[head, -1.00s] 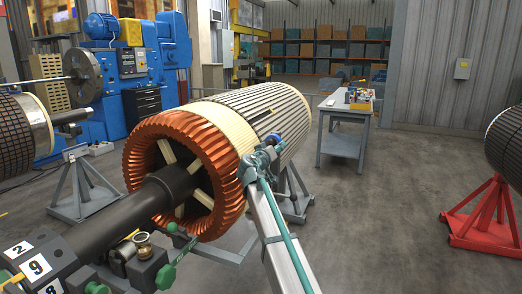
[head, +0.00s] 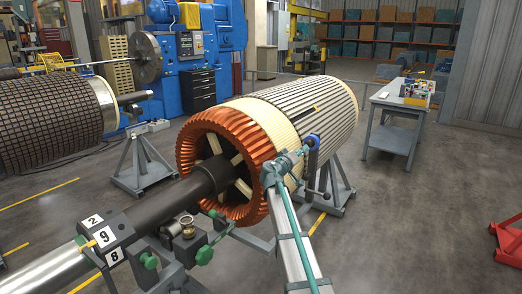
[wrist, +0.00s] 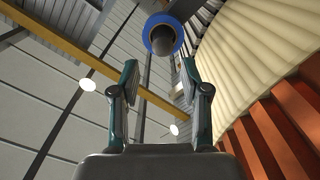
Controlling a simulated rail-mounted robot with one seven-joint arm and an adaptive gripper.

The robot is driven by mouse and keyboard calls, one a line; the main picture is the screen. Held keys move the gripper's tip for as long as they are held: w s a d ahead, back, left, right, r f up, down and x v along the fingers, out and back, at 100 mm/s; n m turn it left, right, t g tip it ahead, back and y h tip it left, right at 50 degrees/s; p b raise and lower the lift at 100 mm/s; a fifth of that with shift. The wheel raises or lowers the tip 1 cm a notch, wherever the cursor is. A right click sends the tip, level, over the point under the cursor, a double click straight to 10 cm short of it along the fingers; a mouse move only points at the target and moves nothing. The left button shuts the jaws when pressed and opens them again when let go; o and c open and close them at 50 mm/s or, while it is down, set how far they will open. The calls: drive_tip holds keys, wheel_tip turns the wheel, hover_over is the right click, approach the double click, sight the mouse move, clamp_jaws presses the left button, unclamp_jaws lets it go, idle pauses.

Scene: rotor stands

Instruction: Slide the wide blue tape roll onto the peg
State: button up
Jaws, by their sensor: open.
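The wide blue tape roll (head: 313,139) is at the rotor's right side in the head view. In the wrist view the blue roll (wrist: 149,39) is a ring around the dark round end of the peg (wrist: 164,42). How far along the peg it sits, I cannot tell. My gripper (wrist: 160,66) is open and empty, its two teal fingers apart below the roll in the picture. In the head view my gripper (head: 296,157) is small, just left of the roll and close to it.
The rotor (head: 305,105) with copper windings (head: 190,155) stands right beside my arm. The wrist view shows its cream band (wrist: 265,60) and copper bars (wrist: 285,130) close on the right. A grey table (head: 393,105) stands farther back. Open floor lies to the right.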

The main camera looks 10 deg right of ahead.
sight(308, 144)
drive_tip(key=p+x, duration=0.1)
drive_tip(key=x, duration=0.1)
drive_tip(key=p+x, duration=0.1)
drive_tip(key=x, duration=0.1)
drive_tip(key=shift+w+r+p, duration=0.1)
drive_tip(key=shift+w+p, duration=0.25)
drive_tip(key=shift+w, duration=0.05)
drive_tip(key=shift+b, duration=0.7)
drive_tip(key=shift+a, duration=0.1)
idle(0.3)
drive_tip(key=shift+b+x, duration=1.55)
drive_tip(key=shift+x, duration=1.05)
drive_tip(key=shift+s, duration=0.1)
